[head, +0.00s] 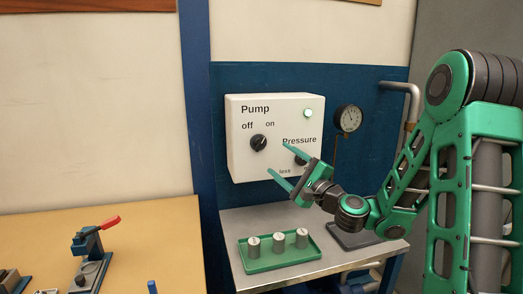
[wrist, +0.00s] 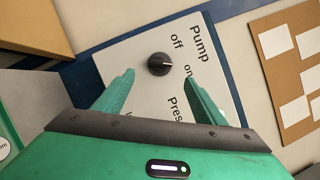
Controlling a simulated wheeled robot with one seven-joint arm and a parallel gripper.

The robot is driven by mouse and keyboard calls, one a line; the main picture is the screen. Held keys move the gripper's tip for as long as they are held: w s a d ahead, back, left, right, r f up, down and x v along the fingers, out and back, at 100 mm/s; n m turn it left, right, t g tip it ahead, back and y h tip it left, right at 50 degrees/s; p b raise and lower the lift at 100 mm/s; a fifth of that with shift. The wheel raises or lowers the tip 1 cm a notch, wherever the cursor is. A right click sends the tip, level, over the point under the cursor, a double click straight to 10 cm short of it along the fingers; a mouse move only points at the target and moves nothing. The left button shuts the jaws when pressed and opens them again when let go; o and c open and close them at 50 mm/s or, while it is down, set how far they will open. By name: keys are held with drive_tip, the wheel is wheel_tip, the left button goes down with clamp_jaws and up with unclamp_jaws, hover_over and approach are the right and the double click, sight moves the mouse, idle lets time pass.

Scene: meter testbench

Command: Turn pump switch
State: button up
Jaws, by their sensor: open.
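The pump switch (head: 258,142) is a round black knob on the white panel (head: 240,170), below the labels "off" and "on". It also shows in the wrist view (wrist: 158,64), just beyond and between the fingertips. The way its pale mark points is too small to tell for sure. My gripper (head: 278,158) is open and empty in front of the panel, to the lower right of the knob in the head view. In the wrist view its two green fingers (wrist: 157,76) are spread wide, apart from the knob.
The pressure knob (head: 300,158) is partly hidden behind my gripper. A pale green lamp (head: 308,113) glows on the panel. A gauge (head: 348,118) is on the right. A green tray (head: 247,265) with three grey cylinders stands on the metal table (head: 235,222) below.

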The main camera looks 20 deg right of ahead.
sight(261, 146)
drive_tip(key=x, duration=1)
drive_tip(key=shift+w+a, duration=0.1)
drive_tip(key=shift+w, duration=0.15)
drive_tip(key=c, duration=1.1)
